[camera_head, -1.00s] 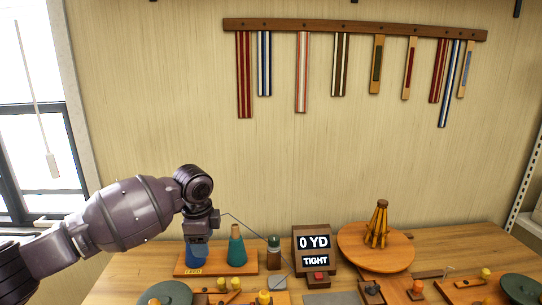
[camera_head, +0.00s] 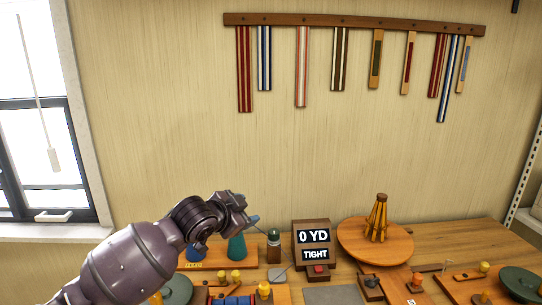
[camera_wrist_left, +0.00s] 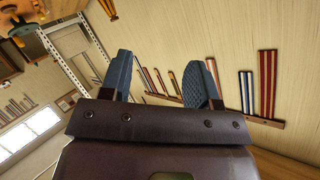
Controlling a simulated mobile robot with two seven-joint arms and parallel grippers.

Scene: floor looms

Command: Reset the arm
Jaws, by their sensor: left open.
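My left arm comes in from the lower left in the head view. Its gripper (camera_head: 250,215) is raised above the bench, close to the teal cone (camera_head: 237,247) and partly turned away from the camera. In the left wrist view, the two blue-grey fingers (camera_wrist_left: 163,82) stand apart with nothing between them, and the striped bands on the wall show behind them. A blue cone (camera_head: 196,252) stands beside the teal one, partly hidden by my arm. My right gripper is not in view.
A display box (camera_head: 313,237) reads "0 YD" and "TIGHT". Right of it, a round wooden stand (camera_head: 350,246) holds a bundle of yellow-brown pegs (camera_head: 377,218). A dark-capped jar (camera_head: 274,246) stands near my gripper. A wall rack (camera_head: 350,25) carries striped bands. The wall space above my arm is clear.

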